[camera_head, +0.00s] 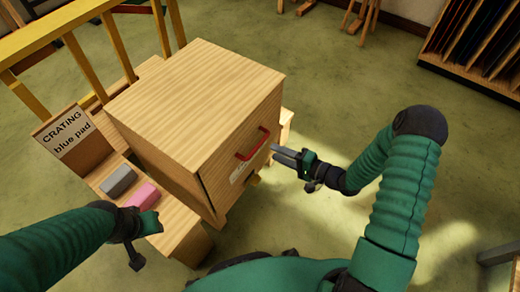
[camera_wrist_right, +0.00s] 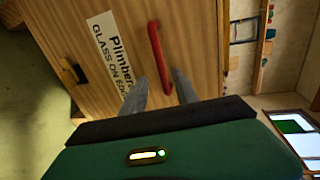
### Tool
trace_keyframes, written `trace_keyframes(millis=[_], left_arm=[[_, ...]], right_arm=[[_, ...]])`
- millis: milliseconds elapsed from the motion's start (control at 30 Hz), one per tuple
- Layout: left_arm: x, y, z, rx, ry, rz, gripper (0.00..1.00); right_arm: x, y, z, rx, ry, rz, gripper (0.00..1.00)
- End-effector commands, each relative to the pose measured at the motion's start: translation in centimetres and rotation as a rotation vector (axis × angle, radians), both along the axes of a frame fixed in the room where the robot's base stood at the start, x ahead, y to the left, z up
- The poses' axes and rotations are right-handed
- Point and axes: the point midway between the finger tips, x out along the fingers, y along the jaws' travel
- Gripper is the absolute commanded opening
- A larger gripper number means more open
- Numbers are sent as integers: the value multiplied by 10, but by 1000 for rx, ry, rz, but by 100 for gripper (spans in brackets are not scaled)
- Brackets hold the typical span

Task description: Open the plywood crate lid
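The plywood crate (camera_head: 190,100) stands closed on a wooden bench, its flat top facing up. A red handle (camera_head: 252,144) is on its front face. In the right wrist view the red handle (camera_wrist_right: 157,55) runs upright beside a white label (camera_wrist_right: 110,50). My right gripper (camera_head: 274,152) is open just in front of the face, near the handle. In the right wrist view its fingers (camera_wrist_right: 160,90) are spread, with the handle's lower part between them in the picture; contact cannot be told. My left gripper (camera_head: 148,224) is at the bench's near end; its fingers are unclear.
A grey pad (camera_head: 118,181) and a pink pad (camera_head: 141,197) lie on the bench (camera_head: 174,232) left of the crate. A sign reading "CRATING blue pad" (camera_head: 66,134) stands behind them. A yellow railing (camera_head: 70,22) is behind. The floor right of the crate is clear.

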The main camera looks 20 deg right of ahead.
Motion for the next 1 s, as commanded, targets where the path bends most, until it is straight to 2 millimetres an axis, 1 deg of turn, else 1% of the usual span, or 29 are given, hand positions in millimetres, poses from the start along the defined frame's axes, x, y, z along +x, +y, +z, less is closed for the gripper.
trace_keyframes(millis=[33, 200, 300, 433, 667, 700, 767, 967, 1000], left_arm=[[0, 0, -13, 0, 0, 0, 36], [0, 0, -30, 0, 1, 0, 36], [0, 0, -37, 0, 1, 0, 36], [0, 0, -39, 0, 1, 0, 36], [0, 0, -38, 0, 1, 0, 36], [0, 0, -38, 0, 1, 0, 36], [0, 0, -38, 0, 1, 0, 36], [0, 0, -38, 0, 0, 0, 36], [0, 0, -38, 0, 0, 0, 36]], right_arm=[[10, 9, -9, -1, -4, 4, 36], [42, 33, -16, -3, -3, 4, 36], [55, 43, -18, -2, -2, 2, 36], [63, 49, -18, -1, -1, 1, 36], [64, 50, -16, -2, -1, -1, 36], [64, 50, -16, -2, -1, -1, 35], [64, 50, -16, -2, -1, -1, 27], [64, 50, -17, -3, 0, -1, 1], [64, 50, -17, -3, 0, -1, 0]])
